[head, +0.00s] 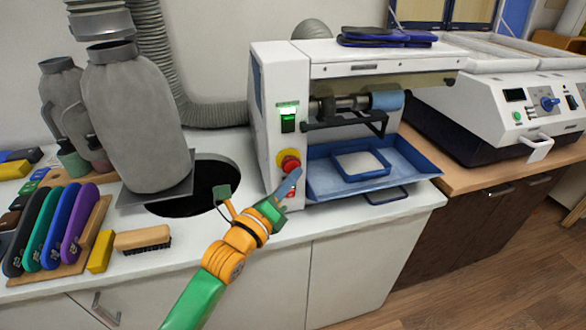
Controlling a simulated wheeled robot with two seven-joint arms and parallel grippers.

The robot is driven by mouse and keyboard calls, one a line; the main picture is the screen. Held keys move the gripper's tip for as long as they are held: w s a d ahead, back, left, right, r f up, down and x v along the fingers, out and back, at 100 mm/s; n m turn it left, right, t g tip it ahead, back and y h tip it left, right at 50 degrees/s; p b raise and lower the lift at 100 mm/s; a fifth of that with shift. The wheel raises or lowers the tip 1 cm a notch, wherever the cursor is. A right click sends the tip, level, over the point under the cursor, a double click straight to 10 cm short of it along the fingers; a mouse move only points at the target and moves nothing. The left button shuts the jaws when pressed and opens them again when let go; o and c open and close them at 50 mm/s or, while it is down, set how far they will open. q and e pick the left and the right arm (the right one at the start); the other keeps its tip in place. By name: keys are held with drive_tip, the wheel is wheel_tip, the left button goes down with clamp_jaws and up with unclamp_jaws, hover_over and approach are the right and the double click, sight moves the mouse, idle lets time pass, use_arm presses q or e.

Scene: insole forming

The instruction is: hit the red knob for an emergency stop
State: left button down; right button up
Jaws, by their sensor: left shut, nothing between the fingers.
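The red knob (290,163) sits on a yellow base on the front of the white machine (274,110). My left gripper (294,178), at the end of a green and orange arm, is shut and empty. Its blue fingertips are right at the lower right edge of the knob and cover a little of it. I cannot tell whether they touch it. A green lit switch (288,122) is above the knob. My right gripper is not in view.
A blue tray (415,160) sticks out from the machine, right of my gripper. A round dark hole (180,208) opens in the white counter (225,232) at left. A brush (143,238) and several coloured insoles (78,220) lie further left.

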use_arm(q)
drive_tip(key=shift+w+a, duration=0.15)
drive_tip(key=shift+w, duration=0.25)
idle(0.3)
drive_tip(key=shift+s+d+p, duration=0.25)
drive_tip(key=shift+s+p, duration=0.15)
drive_tip(key=shift+s, duration=0.4)
drive_tip(key=s, duration=0.1)
drive_tip(key=s+d+p, duration=0.1)
drive_tip(key=s, duration=0.1)
drive_tip(key=s+p, duration=0.1)
drive_tip(key=shift+s+d, duration=0.3)
drive_tip(key=shift+s, duration=0.05)
idle(0.3)
